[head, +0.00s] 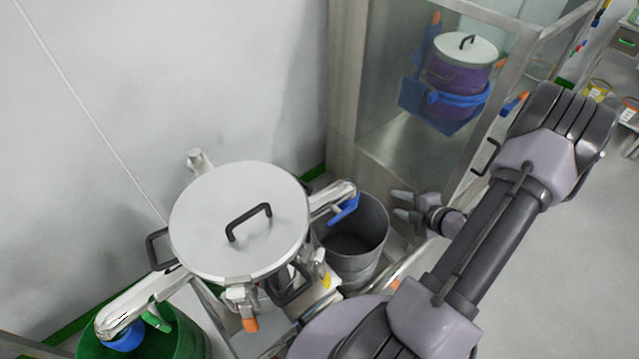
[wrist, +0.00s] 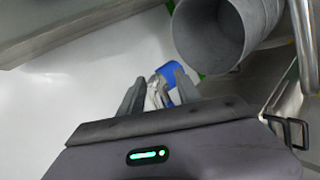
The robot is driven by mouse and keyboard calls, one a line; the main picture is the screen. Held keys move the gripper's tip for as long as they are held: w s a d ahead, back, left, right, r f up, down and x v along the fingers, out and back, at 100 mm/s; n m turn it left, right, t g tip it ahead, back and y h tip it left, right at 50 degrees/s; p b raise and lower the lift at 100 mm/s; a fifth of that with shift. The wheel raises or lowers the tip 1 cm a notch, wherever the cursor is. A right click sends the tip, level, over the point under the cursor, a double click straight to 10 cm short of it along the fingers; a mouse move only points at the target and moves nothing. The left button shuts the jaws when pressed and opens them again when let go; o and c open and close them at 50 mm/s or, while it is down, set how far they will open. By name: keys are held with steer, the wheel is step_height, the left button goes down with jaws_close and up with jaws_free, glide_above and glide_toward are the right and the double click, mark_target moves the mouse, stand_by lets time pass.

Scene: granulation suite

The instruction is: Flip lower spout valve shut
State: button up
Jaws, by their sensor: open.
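A steel vessel with a round white lid (head: 240,220) stands left of centre in the head view. A metal spout (head: 335,198) sticks out to its right and carries a blue valve lever (head: 345,210) above a grey bucket (head: 357,247). A second spout (head: 140,300) slopes down at lower left, with a green lever (head: 156,319) and a blue end (head: 124,338), over a green bucket (head: 187,345). My gripper (head: 402,205) is open to the right of the blue lever, apart from it. In the wrist view the blue lever (wrist: 168,73) shows beyond and between my fingers (wrist: 158,85).
An orange-tipped fitting (head: 250,324) hangs at the vessel's front. A glass-walled cabinet at the back right holds a purple pot (head: 460,76) with a white lid. Its metal frame (head: 518,50) stands close to my arm. A wall is behind the vessel.

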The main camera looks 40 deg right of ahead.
steer(key=s+a+f+n+t+y, duration=0.1)
steer(key=s+a+f+t, duration=0.1)
steer(key=s+a+f, duration=0.2)
steer(key=n+t+y, duration=0.2)
steer(key=n+t, duration=0.1)
steer(key=t, duration=0.2)
glide_toward(343, 217)
steer(key=w+b, duration=0.1)
steer(key=w, duration=0.2)
steer(key=w+b, duration=0.2)
steer(key=w, duration=0.2)
steer(key=w+a+b, duration=0.1)
steer(key=w, duration=0.2)
steer(key=shift+w+r+b, duration=0.1)
steer(key=shift+w+b, duration=0.2)
steer(key=shift+b, duration=0.1)
steer(key=shift+c, duration=0.4)
jaws_close()
